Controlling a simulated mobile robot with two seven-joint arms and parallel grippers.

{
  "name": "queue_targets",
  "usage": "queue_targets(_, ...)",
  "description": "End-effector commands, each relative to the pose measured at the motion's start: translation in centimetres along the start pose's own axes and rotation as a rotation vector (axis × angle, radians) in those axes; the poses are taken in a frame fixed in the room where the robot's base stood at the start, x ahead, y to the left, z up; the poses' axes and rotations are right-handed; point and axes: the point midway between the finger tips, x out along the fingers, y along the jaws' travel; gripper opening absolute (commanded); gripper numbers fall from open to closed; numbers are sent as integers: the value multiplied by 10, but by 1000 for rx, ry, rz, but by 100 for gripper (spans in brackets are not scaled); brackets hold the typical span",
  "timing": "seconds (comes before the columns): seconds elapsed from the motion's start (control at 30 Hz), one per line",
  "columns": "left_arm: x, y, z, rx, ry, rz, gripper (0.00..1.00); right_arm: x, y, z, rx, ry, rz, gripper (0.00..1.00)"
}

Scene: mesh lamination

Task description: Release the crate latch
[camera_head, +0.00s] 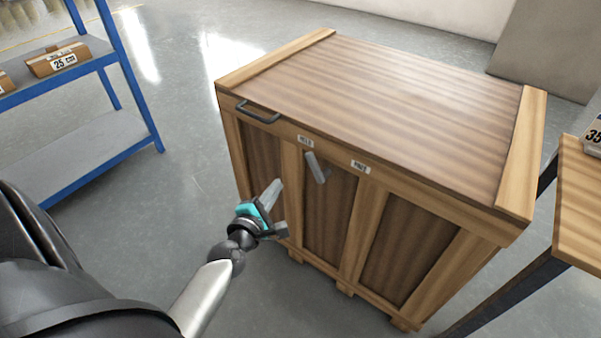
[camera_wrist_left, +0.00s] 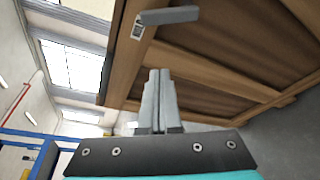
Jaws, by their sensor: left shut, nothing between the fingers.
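The wooden crate (camera_head: 400,110) stands on the floor with its lid closed. The grey latch lever (camera_head: 318,168) is on its front face near the top, between two small white labels, and hangs at a slant. In the left wrist view the latch (camera_wrist_left: 170,15) shows at the top, apart from my fingers. My left gripper (camera_head: 279,206) is in front of the crate, below and left of the latch. Its fingers (camera_wrist_left: 157,100) are together with nothing between them. My right gripper is not in view.
A dark handle (camera_head: 258,111) sits on the crate's front edge at the left. A blue shelf (camera_head: 85,140) with cardboard boxes stands at the left. A wooden table (camera_head: 580,200) is close to the crate's right side. Floor between shelf and crate is clear.

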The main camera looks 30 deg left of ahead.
Motion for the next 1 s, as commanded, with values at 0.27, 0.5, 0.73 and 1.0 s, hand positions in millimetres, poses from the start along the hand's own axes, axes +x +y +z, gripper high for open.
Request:
queue_targets(0.27, 0, 3, 0, -10, -1, 7, 0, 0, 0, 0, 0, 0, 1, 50)
queue_targets(0.5, 7, 2, 0, -8, 0, 7, 0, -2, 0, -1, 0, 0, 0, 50)
queue_targets(0.73, 37, 2, 0, -8, -1, 9, 0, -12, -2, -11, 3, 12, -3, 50)
queue_targets(1.0, 79, 2, 0, -9, -1, 8, 0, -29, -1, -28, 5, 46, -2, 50)
